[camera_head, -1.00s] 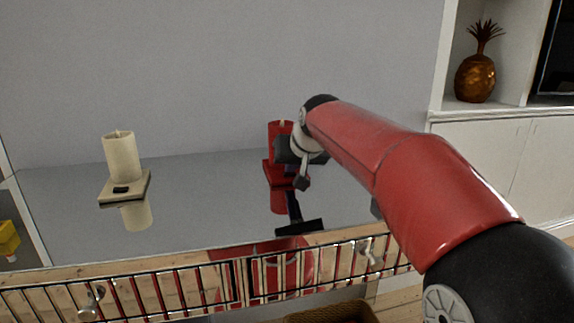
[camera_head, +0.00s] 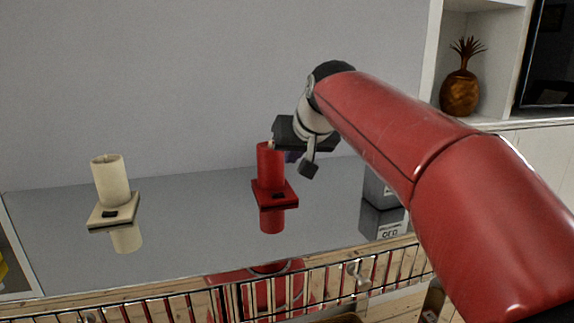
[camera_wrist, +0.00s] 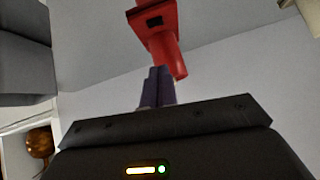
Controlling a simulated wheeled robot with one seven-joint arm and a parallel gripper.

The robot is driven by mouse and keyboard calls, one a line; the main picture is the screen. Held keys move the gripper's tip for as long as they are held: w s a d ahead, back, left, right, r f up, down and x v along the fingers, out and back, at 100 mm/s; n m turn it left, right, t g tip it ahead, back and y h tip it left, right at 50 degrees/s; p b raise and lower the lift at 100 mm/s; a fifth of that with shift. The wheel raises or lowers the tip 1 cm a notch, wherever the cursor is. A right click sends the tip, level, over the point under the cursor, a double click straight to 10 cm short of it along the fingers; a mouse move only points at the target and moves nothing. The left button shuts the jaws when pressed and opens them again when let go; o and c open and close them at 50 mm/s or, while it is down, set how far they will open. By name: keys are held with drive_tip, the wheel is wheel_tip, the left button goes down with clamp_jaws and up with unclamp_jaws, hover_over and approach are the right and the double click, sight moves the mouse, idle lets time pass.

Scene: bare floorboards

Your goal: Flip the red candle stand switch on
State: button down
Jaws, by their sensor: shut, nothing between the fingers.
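The red candle stand (camera_head: 270,176) stands upright on the reflective tabletop, a red candle on a square red base. A small dark switch (camera_head: 277,197) shows on the front of its base. In the wrist view the red candle stand (camera_wrist: 160,33) appears upside down beyond the fingertips, with the dark switch (camera_wrist: 155,21) on its base. My gripper (camera_wrist: 158,74) is shut and empty, its purple fingers together. In the head view my gripper (camera_head: 292,155) is beside and behind the candle, partly hidden; I cannot tell whether it touches.
A cream candle stand (camera_head: 113,190) with a dark switch stands at the left of the tabletop (camera_head: 190,220). A grey box (camera_head: 383,194) sits at the right. A black rail (camera_head: 300,292) runs along the front edge. A grey wall rises behind.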

drive_tip(key=shift+s+d+r, duration=0.15)
drive_tip(key=shift+s+r, duration=0.35)
drive_tip(key=shift+s+a+b, duration=0.1)
drive_tip(key=shift+a+b, duration=0.3)
drive_tip(key=shift+b, duration=0.3)
drive_tip(key=shift+r, duration=0.15)
